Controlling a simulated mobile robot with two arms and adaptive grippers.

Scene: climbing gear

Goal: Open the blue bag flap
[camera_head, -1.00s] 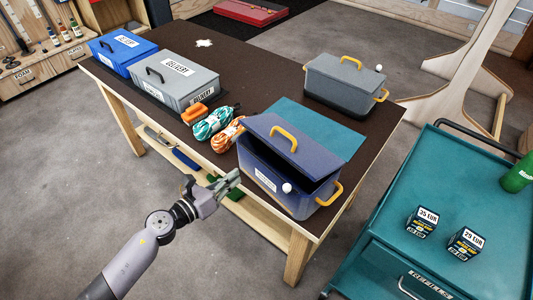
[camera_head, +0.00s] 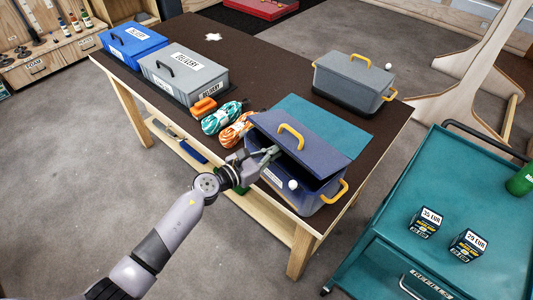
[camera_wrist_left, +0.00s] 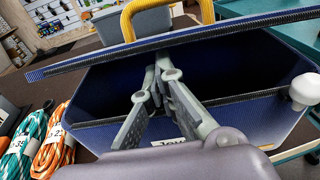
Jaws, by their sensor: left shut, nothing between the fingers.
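The blue bag (camera_head: 318,192) stands at the near right part of the table, with yellow handles and a white knob on its front. Its flap (camera_head: 310,140) is partly raised, with a dark gap below its front edge. My left gripper (camera_head: 274,152) is at the front left of this gap. In the left wrist view the gripper (camera_wrist_left: 157,75) is shut and empty, its fingertips in the opening under the flap edge (camera_wrist_left: 170,42). Whether the fingertips touch the flap I cannot tell. My right gripper is not in view.
Teal and orange rope coils (camera_head: 221,117) lie left of the bag. A grey bag (camera_head: 352,82) stands behind it. Grey (camera_head: 186,75) and blue (camera_head: 133,42) boxes are at the far left. A teal cart (camera_head: 455,200) with small boxes is at the right.

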